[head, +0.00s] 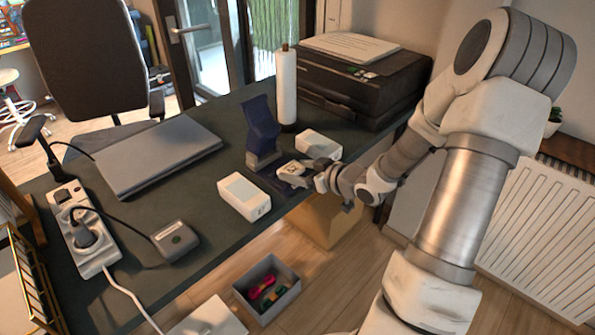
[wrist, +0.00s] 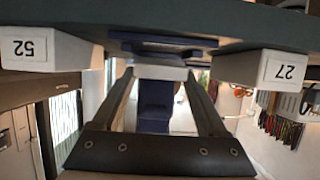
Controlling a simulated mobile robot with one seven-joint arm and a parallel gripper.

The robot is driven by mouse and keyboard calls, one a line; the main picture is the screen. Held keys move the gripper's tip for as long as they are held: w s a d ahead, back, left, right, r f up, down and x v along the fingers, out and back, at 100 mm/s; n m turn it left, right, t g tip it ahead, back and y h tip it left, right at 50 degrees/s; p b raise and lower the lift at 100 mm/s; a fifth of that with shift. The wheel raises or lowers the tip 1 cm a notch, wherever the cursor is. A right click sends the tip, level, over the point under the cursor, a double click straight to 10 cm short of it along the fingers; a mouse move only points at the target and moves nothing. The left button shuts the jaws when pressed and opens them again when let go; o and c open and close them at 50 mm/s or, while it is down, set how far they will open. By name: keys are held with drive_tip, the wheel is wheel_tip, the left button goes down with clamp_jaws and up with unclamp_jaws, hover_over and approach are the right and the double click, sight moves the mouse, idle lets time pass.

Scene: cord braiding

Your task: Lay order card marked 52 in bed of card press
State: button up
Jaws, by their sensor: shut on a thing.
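My gripper (head: 322,178) is at the near side of the card press (head: 262,140), a dark blue stand with a low bed. It is shut on a pale order card (head: 292,170), which lies flat over the bed. In the wrist view the card is a pale strip (wrist: 160,73) between the two fingertips, with the blue bed (wrist: 160,44) close to it. I cannot tell if the card touches the bed. The card's number is not readable.
The upside-down wrist view shows white boxes labelled 52 (wrist: 45,50) and 27 (wrist: 268,68) on either side of the press. A white paper roll (head: 286,88) and printer (head: 360,85) stand behind; a laptop (head: 158,155) lies left. An open grey bin (head: 268,285) is on the floor.

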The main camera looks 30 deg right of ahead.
drive_tip(key=shift+f+b, duration=0.3)
drive_tip(key=shift+f, duration=0.3)
drive_tip(key=o, duration=1.2)
drive_tip(key=shift+r, duration=0.1)
drive_tip(key=shift+r+p, duration=0.3)
drive_tip(key=shift+r+p+v, duration=0.15)
drive_tip(key=shift+p+v, duration=0.85)
drive_tip(key=shift+v, duration=2.05)
drive_tip(key=shift+r+p+v, duration=0.1)
drive_tip(key=shift+p+v, duration=0.9)
drive_tip(key=shift+v, duration=2.05)
drive_tip(key=shift+w, duration=0.1)
